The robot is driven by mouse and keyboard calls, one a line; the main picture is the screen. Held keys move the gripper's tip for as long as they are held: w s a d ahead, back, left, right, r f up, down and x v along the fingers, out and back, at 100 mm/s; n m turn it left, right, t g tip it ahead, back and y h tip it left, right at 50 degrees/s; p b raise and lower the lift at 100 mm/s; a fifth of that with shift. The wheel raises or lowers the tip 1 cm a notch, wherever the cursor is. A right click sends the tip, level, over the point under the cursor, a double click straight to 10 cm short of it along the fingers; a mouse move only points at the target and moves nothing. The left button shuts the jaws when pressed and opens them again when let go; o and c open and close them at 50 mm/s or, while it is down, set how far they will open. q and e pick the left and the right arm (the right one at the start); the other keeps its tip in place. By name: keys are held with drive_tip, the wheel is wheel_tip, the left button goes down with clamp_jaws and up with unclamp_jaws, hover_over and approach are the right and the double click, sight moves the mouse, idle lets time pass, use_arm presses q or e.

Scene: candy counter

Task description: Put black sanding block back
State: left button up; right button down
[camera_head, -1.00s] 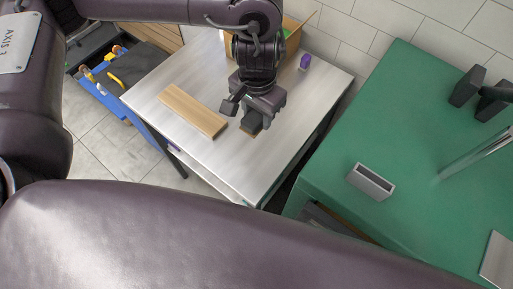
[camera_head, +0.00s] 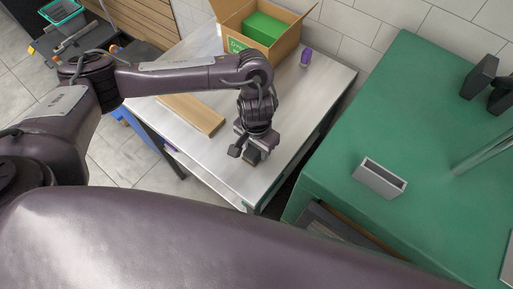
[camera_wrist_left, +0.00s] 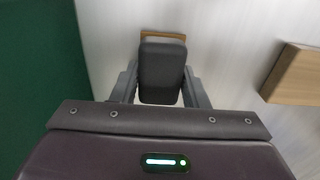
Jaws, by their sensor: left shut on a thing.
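My left gripper (camera_head: 251,149) is shut on the black sanding block (camera_head: 250,157) over the near part of the metal-topped table (camera_head: 222,178). In the left wrist view, the block (camera_wrist_left: 162,72) sits between the two fingers, with dark rounded faces and a brown strip at its far end. I cannot tell whether it touches the tabletop. A grey, open-topped rectangular holder (camera_head: 366,181) stands on the green bench (camera_head: 415,135) to the right. My right gripper is not in view.
A wooden plank (camera_head: 196,113) lies left of my gripper. A cardboard box (camera_head: 285,44) with a green thing inside and a purple item (camera_head: 305,57) are at the table's back. Dark blocky pieces (camera_head: 482,76) and a metal bar (camera_head: 487,152) are on the bench. A gap separates table and bench.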

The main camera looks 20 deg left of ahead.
use_arm(q)
drive_tip(key=shift+f, duration=0.3)
drive_tip(key=o, duration=0.9)
drive_tip(key=shift+r+p, duration=1.9)
drive_tip(key=shift+r, duration=4.3)
